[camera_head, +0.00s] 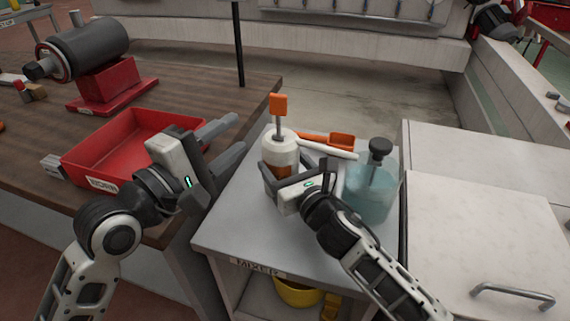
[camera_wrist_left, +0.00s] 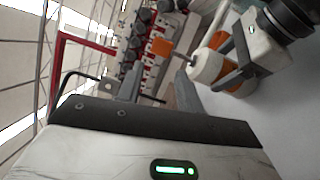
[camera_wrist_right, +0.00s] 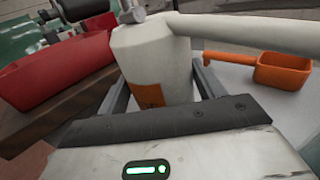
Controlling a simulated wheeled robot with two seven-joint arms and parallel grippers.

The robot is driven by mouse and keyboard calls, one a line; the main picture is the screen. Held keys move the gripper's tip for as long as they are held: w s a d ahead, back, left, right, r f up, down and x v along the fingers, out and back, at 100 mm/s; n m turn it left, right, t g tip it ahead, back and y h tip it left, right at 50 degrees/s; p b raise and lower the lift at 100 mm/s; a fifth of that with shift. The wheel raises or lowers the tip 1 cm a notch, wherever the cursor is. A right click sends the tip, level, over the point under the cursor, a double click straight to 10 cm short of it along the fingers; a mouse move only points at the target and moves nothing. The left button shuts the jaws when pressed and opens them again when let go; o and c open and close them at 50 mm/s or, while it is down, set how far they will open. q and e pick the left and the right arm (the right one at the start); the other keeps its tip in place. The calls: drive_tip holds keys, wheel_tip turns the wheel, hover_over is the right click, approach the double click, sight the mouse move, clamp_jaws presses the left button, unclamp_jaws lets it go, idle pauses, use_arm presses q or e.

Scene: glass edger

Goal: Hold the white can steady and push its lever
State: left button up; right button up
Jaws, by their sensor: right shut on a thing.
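The white can (camera_head: 283,150) stands upright on the grey mixer table, with an orange label on its side. A grey stem with an orange lever pad (camera_head: 278,105) rises from its top, and a white spout points right. My right gripper (camera_head: 279,176) is shut on the can's body, and the can (camera_wrist_right: 155,62) fills the space between its fingers in the right wrist view. My left gripper (camera_head: 226,143) is open and empty, left of the can and apart from it. The orange pad (camera_wrist_left: 160,47) and the can (camera_wrist_left: 208,66) also show in the left wrist view.
A blue translucent jar (camera_head: 372,192) with a dark knob stands right of the can. An orange scoop (camera_head: 341,141) lies behind the spout. A red tray (camera_head: 84,152) and a motor-like machine (camera_head: 84,48) are on the wooden bench at left. A white cabinet is at right.

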use_arm(q)
drive_tip(key=shift+w+d, duration=0.1)
drive_tip(key=shift+d, duration=0.05)
drive_tip(key=c, duration=0.7)
drive_tip(key=d+m+g, duration=0.1)
drive_tip(key=d, duration=0.1)
drive_tip(key=w+d+m+g+h, duration=0.1)
drive_tip(key=d+m+g, duration=0.1)
drive_tip(key=d, duration=0.1)
drive_tip(key=w+d+m+g, duration=0.1)
drive_tip(key=d+m, duration=0.1)
drive_tip(key=d, duration=0.1)
drive_tip(key=shift+r+g+h, duration=0.1)
drive_tip(key=shift+g+h, duration=0.2)
drive_tip(key=shift+g, duration=0.1)
clamp_jaws()
drive_tip(key=w+d+m+g+y, duration=0.1)
drive_tip(key=d+m+g+y, duration=0.3)
drive_tip(key=d+m+g, duration=0.3)
drive_tip(key=w+a+r+m+y, duration=0.35)
drive_tip(key=a+r+y, duration=0.25)
drive_tip(key=a+y, duration=0.25)
drive_tip(key=shift+s+a+f, duration=0.15)
drive_tip(key=shift+s+f, duration=0.05)
drive_tip(key=shift+f, duration=1.1)
drive_tip(key=shift+s+a+f, duration=0.15)
drive_tip(key=shift+f, duration=1.1)
